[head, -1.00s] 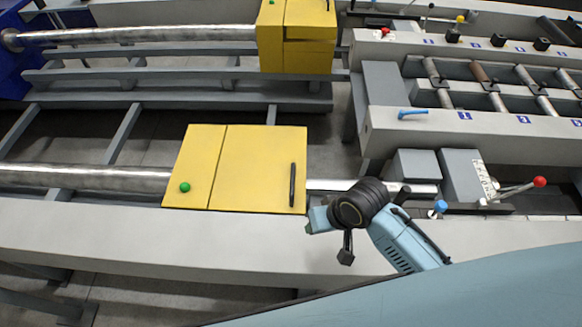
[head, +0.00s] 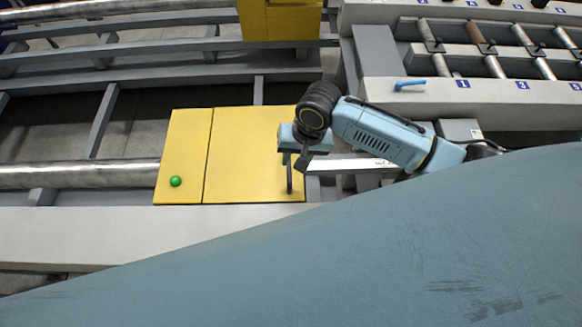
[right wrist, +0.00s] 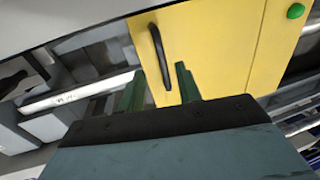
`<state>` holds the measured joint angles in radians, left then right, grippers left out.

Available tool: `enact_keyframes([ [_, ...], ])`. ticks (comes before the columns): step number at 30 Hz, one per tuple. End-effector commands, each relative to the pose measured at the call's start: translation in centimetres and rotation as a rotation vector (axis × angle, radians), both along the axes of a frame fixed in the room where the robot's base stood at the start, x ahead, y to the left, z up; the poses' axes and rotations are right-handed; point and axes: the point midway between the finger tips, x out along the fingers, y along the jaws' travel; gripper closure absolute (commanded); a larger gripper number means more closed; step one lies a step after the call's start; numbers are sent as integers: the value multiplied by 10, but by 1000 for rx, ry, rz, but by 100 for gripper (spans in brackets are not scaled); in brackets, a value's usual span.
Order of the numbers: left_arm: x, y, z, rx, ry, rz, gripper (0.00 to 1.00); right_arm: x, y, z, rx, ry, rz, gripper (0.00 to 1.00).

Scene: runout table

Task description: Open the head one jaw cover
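The yellow jaw cover (head: 240,150) sits on the light rail, with a dark upright handle (head: 289,178) near its right edge and a green knob (head: 175,181) at its lower left. A seam divides its front. The cover looks closed. My right gripper (head: 299,160) is over the cover's right edge, hiding the handle's upper part. In the right wrist view its two green fingers (right wrist: 159,70) are apart and empty. The handle (right wrist: 158,50) appears between and beyond the fingertips; I cannot tell whether it touches them. My left gripper is not in view.
A second yellow cover (head: 280,20) stands at the back. A metal bar (head: 80,174) enters the near cover from the left. A roller bench (head: 480,90) with a blue lever (head: 410,84) stands at the right. The light rail (head: 90,235) runs below the cover.

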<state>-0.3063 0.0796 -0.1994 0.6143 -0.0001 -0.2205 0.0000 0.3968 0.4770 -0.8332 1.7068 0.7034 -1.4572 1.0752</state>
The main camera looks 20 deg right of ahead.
Motion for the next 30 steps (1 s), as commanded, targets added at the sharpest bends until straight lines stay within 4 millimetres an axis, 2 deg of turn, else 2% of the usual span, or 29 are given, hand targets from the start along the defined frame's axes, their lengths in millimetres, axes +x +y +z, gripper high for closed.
enact_keyframes([
  [1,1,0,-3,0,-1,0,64,0,2,-13,-3,2,0,66],
  [3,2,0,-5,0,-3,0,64,1,5,-26,-1,0,0,66],
  [9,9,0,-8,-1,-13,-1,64,3,10,-53,0,-1,1,66],
  [15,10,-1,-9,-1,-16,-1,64,4,12,-62,-1,-3,1,66],
  [22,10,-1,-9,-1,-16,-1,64,4,12,-62,-1,-3,1,66],
  [30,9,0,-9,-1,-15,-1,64,4,12,-62,-1,-3,1,100],
])
